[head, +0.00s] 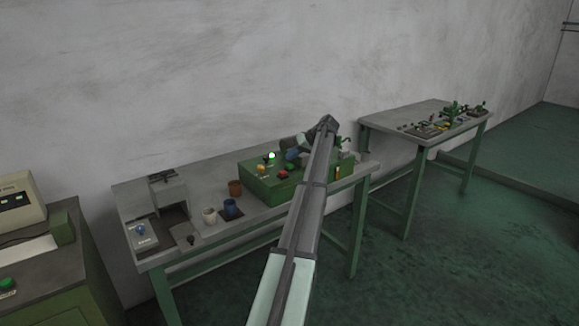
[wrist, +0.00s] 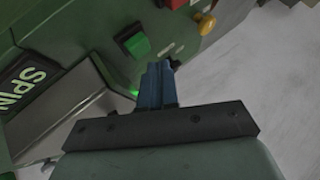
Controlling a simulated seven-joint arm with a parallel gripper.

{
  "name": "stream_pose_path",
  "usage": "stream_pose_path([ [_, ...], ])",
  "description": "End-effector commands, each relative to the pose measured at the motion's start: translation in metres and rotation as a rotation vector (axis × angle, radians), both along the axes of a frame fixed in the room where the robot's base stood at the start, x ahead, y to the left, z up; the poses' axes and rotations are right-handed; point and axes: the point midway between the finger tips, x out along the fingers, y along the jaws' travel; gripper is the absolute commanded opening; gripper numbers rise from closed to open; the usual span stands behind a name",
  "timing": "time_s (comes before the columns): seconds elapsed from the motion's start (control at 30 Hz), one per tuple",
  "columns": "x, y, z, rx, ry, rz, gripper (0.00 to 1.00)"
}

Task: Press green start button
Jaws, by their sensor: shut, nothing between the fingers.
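A green button (wrist: 136,45) in a dark square housing sits on the green panel of a machine in the wrist view. My gripper (wrist: 158,68) is shut and empty. Its blue fingertips are just below and right of the button in the picture; a gap shows between them, but I cannot judge the depth. In the head view my gripper (head: 296,153) is over the green machine box (head: 262,185) on the middle table, partly hidden by my arm. A bright green light (head: 271,155) glows on that box; a green glow also shows beside my fingers in the wrist view.
A red button (wrist: 173,4), a yellow knob (wrist: 205,23) and a dark knob (wrist: 176,63) are close to the fingers. Another bench (head: 430,120) stands right.

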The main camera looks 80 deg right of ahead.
Motion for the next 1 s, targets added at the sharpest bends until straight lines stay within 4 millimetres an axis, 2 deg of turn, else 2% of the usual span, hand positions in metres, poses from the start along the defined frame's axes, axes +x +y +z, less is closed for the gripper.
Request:
stream_pose_path([
  [0.6, 0.000, 0.000, 0.046, -0.001, 0.000, 0.001, 0.00],
  [1.0, 0.000, 0.000, 0.047, 0.000, 0.000, 0.000, 0.00],
])
